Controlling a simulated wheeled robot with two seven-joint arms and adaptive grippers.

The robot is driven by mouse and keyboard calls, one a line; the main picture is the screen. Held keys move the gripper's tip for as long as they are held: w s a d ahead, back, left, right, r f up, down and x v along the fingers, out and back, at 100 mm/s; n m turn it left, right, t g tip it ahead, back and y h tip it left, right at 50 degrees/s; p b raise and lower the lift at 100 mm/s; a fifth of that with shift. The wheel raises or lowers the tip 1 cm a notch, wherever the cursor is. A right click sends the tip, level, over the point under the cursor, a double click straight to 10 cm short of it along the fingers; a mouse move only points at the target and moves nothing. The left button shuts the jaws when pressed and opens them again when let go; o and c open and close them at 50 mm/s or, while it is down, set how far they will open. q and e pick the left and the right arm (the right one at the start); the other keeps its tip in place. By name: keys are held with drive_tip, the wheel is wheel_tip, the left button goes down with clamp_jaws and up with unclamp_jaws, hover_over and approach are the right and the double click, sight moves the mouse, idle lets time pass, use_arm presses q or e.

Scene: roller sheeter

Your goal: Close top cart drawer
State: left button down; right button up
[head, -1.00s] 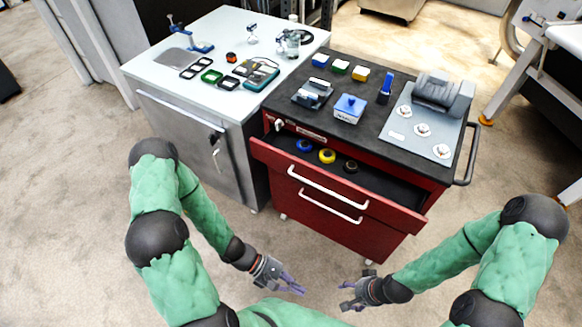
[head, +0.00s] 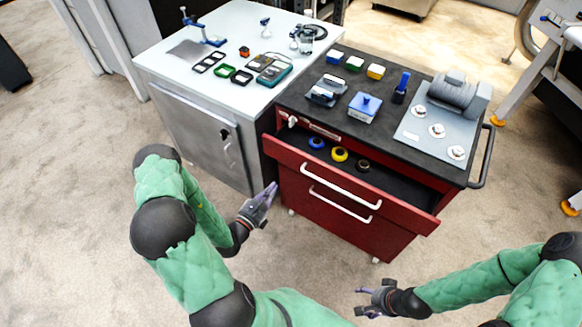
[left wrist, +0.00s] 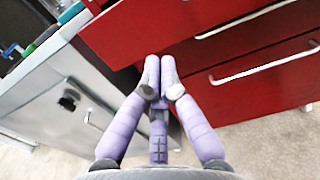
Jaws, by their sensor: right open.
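The red cart (head: 345,225) has its top drawer (head: 405,213) pulled out, with a white bar handle (head: 340,187) on its front. A blue roll (head: 316,142), a yellow roll (head: 339,154) and a dark roll (head: 363,166) lie inside it. My left gripper (head: 270,191) is in front of the drawer's left end, with its fingertips together and nothing held. In the left wrist view the fingertips (left wrist: 159,72) point at the red drawer front (left wrist: 130,30); whether they touch it I cannot tell. My right gripper (head: 362,301) is open and empty, low in front of the cart.
A grey cabinet (head: 190,125) with a white top stands left of the cart, carrying small tools. The cart top (head: 300,88) holds coloured boxes, a blue-lidded container (head: 364,107) and a roller machine (head: 455,100). A side handle (head: 485,165) sticks out right. The carpet in front is clear.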

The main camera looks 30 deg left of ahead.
sight(294, 161)
use_arm(q)
drive_tip(key=w+b, duration=0.2)
drive_tip(key=w, duration=0.9)
drive_tip(key=shift+w+d+b, duration=0.2)
drive_tip(key=shift+b, duration=0.15)
use_arm(e)
wheel_tip(294, 161, down, 3)
